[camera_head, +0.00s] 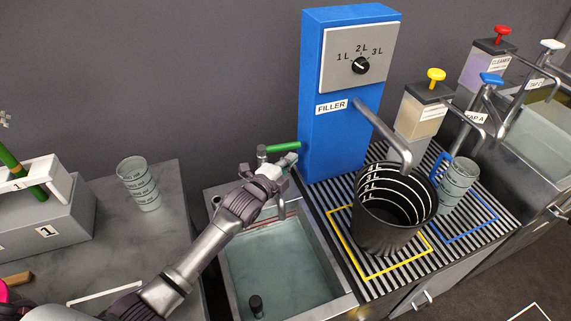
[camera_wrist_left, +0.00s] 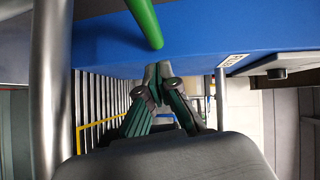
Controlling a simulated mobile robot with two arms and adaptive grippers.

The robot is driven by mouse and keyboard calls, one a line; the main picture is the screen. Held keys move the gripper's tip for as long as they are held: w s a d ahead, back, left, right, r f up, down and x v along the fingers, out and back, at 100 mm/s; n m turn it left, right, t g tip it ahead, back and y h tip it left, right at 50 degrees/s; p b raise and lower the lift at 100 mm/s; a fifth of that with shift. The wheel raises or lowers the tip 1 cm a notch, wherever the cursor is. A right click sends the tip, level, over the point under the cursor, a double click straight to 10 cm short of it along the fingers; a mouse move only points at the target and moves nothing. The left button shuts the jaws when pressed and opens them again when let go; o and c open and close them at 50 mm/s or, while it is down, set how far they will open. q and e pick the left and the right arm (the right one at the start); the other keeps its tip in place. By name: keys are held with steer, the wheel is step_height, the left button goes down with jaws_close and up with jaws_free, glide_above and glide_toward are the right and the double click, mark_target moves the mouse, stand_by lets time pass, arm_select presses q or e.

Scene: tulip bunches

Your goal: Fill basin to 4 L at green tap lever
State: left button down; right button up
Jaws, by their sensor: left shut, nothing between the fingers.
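The basin (camera_head: 228,271) is a metal sink with clear water in it. A red line and other marks run along its back wall, and a black plug-like piece stands at its front. The green tap lever (camera_head: 284,147) sticks out to the right from a metal tap behind the basin, towards the blue filler. In the left wrist view the green lever (camera_wrist_left: 145,22) is at the top. My left gripper (camera_head: 279,182) is just below the lever, over the back of the basin. Its fingertips (camera_wrist_left: 165,84) are together and empty, apart from the lever. My right gripper is not in view.
The blue filler (camera_head: 335,150) stands right of the tap. A black bucket (camera_head: 384,235) with litre lines is under its spout, in a yellow frame on the striped grate. Several soap dispensers and taps are at right.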

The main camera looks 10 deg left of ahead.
mark_target(288, 146)
arm_select(q)
steer(key=w+a+b, duration=0.1)
steer(key=w+f, duration=0.1)
steer(key=shift+w+a+b, duration=0.3)
steer(key=shift+a+b, duration=0.05)
steer(key=shift+a, duration=0.05)
steer(key=shift+w+r, duration=0.15)
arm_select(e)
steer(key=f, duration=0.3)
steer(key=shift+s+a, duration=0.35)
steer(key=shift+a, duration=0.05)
arm_select(q)
steer(key=shift+w+a, duration=0.3)
steer(key=shift+w, duration=0.35)
steer(key=shift+r, duration=0.15)
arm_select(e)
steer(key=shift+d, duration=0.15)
arm_select(q)
steer(key=shift+a, duration=0.1)
steer(key=shift+r, duration=0.1)
